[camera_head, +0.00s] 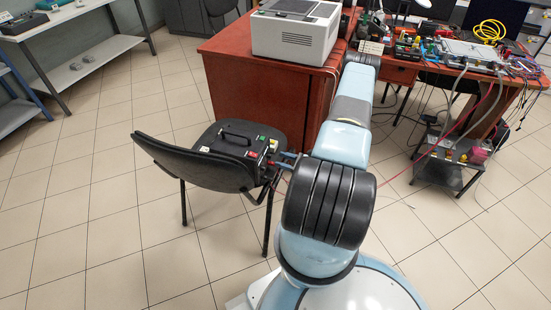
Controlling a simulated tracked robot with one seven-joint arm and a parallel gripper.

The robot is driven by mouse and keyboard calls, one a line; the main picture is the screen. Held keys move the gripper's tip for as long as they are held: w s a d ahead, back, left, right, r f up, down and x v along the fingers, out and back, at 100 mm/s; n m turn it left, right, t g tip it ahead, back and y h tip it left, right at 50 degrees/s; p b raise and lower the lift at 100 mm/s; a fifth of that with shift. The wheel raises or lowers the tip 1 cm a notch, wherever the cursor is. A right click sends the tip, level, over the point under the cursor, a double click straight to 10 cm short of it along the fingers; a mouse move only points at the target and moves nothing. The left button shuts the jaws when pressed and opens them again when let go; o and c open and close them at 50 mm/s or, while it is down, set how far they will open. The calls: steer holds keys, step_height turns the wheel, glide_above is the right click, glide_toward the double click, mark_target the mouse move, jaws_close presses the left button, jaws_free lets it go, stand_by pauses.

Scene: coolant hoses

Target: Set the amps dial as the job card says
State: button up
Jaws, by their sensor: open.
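A dark box with a black carrying handle (237,138) lies on the seat of the black chair. Small red, white, green and yellow parts show on its right end (268,147). At this size I cannot make out a dial, its setting or any numbers. I cannot pick out a job card. My arm reaches forward from the bottom of the picture, just right of the chair, up towards the desk.
The chair (190,167) stands left of my arm. Behind it is a red-brown desk (250,85) bearing a white printer-like machine (295,32). A cluttered workbench with cables and a low cart (437,172) stand to the right. Tiled floor (85,220) is clear at left.

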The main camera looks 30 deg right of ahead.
mark_target(270, 156)
steer(key=shift+x, duration=2.05)
jaws_close()
steer(key=shift+d, duration=0.2)
steer(key=shift+a, duration=0.1)
